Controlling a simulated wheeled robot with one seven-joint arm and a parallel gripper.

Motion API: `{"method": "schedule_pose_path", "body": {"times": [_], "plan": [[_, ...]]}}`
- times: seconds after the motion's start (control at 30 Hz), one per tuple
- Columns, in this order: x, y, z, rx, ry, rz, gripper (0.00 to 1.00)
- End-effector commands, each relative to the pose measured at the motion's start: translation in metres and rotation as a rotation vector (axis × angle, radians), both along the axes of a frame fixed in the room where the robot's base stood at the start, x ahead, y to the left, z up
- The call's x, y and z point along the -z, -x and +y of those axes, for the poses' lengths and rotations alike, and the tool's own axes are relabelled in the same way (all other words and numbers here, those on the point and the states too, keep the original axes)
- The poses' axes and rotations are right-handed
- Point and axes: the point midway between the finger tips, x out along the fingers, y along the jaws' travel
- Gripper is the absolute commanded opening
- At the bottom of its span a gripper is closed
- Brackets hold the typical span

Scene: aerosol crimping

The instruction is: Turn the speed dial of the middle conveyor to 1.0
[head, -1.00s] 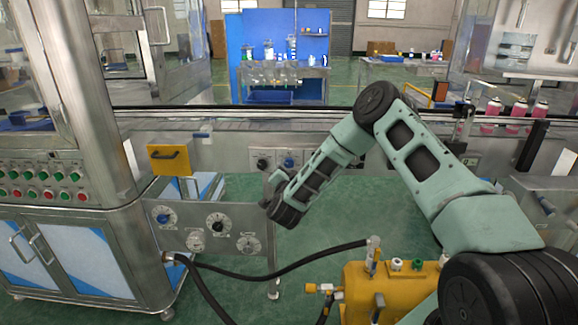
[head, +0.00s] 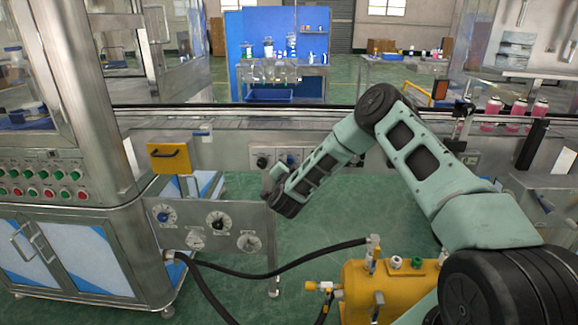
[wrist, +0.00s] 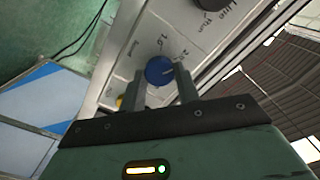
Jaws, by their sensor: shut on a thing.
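The blue speed dial (wrist: 159,70) shows between my gripper's fingers (wrist: 159,85) in the wrist view. The fingers are shut on it, one on each side. Its panel (wrist: 130,75) is light grey, with printed marks that look like 1.0 and 2.0 beside the dial. A pale pointer line shows on the dial, but I cannot read its exact setting. In the head view the dial (head: 289,160) is a small blue spot on the conveyor's front. My gripper (head: 268,182) is below and left of it there, its fingers too small to make out.
A black dial (wrist: 205,4) is beside the blue one on the same panel. A separate steel panel (head: 230,207) with several dials stands at left, beside the button cabinet (head: 45,190). A yellow machine (head: 395,285) with black hoses is in front. Green floor lies open under the arm.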

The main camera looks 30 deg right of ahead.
Motion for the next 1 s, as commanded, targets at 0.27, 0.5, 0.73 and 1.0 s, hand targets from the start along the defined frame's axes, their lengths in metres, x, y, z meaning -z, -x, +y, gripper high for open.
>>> {"method": "schedule_pose_path", "body": {"times": [0.27,0.5,0.73,1.0], "plan": [[-0.0008,0.0000,0.0006,0.000,0.077,0.050,0.09],[-0.0009,-0.0004,0.0016,-0.001,0.231,0.153,0.09],[-0.0004,-0.0007,0.0022,-0.001,0.413,0.275,0.09],[0.0004,-0.0004,0.0020,0.000,0.616,0.414,0.09]]}}
